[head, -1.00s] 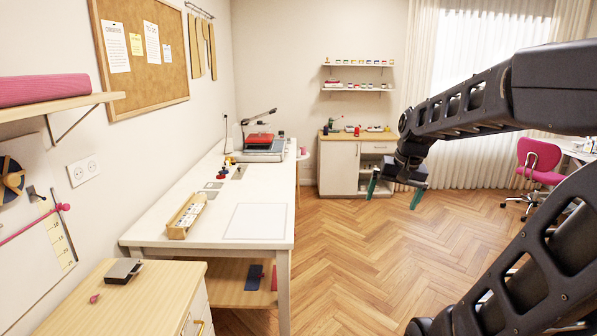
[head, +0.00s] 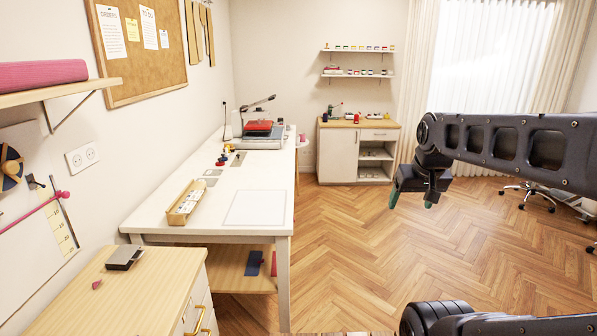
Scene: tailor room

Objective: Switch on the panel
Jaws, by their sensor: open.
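A thin, flat, pale rectangular panel (head: 257,207) lies on the near right part of the white worktable (head: 215,220). It looks nearly as white as the tabletop, and I cannot make out a switch on it or tell whether it is lit. My gripper (head: 411,201) hangs over the open floor, well to the right of the table and apart from everything. Its two green-tipped fingers are spread and hold nothing.
A long wooden tray (head: 187,203) lies left of the panel. A machine with a red top (head: 258,130) stands at the table's far end. A wooden cabinet (head: 125,290) holds a grey block (head: 124,257) at front left. The herringbone floor (head: 350,260) right of the table is clear.

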